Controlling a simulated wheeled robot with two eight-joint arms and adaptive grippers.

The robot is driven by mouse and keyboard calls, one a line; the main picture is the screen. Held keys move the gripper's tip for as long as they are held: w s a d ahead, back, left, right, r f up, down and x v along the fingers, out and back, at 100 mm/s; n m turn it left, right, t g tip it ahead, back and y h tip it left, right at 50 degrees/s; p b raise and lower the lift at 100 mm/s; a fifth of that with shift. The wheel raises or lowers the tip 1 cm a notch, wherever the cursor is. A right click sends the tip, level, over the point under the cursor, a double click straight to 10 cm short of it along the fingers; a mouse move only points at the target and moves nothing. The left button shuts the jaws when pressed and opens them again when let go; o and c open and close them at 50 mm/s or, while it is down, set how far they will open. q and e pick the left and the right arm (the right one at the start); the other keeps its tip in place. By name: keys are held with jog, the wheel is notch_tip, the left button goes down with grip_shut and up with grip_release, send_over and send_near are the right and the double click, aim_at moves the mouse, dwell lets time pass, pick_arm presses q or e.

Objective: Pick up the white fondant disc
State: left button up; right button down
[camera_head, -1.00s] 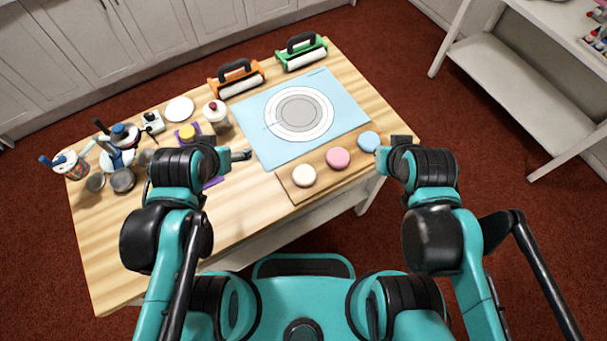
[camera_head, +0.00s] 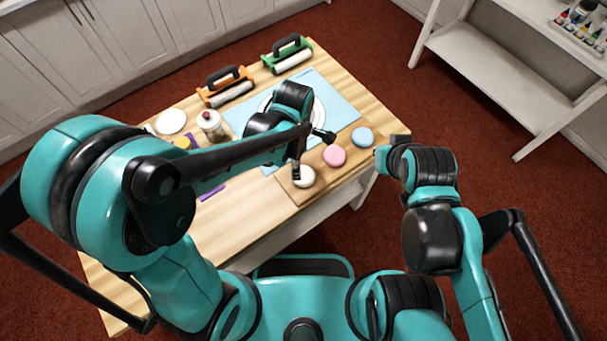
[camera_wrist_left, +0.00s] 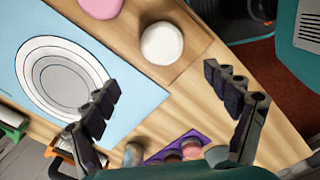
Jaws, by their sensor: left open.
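The white fondant disc (camera_head: 303,177) lies on the wooden board at the table's front edge, left of the pink disc (camera_head: 334,156) and the blue disc (camera_head: 362,137). My left gripper (camera_head: 311,150) is open and empty above the board, one finger partly in front of the white disc. In the left wrist view, the white disc (camera_wrist_left: 162,44) lies beyond the open fingertips (camera_wrist_left: 161,80), between their lines and apart from both. The pink disc (camera_wrist_left: 102,6) is cut off at the top. My right gripper (camera_head: 383,158) is beside the table's right edge, its fingers unclear.
A blue mat (camera_head: 335,95) with a round grey turntable print lies behind, partly hidden by my left arm. An orange-framed roller (camera_head: 226,88) and a green-framed roller (camera_head: 288,54) stand at the back. A white shelf (camera_head: 490,80) stands at right.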

aim_at(303, 176)
pick_arm(q)
jog(key=shift+s+d+f+n, duration=0.15)
jog(key=shift+d+f+n, duration=0.3)
jog(key=shift+f, duration=0.35)
notch_tip(303, 176, down, 7)
jog(key=b, duration=0.3)
jog(key=shift+d+f, duration=0.1)
jog(key=shift+f, duration=0.05)
jog(key=shift+s, duration=0.1)
jog(key=shift+c, duration=0.7)
jog(key=c, duration=1.2)
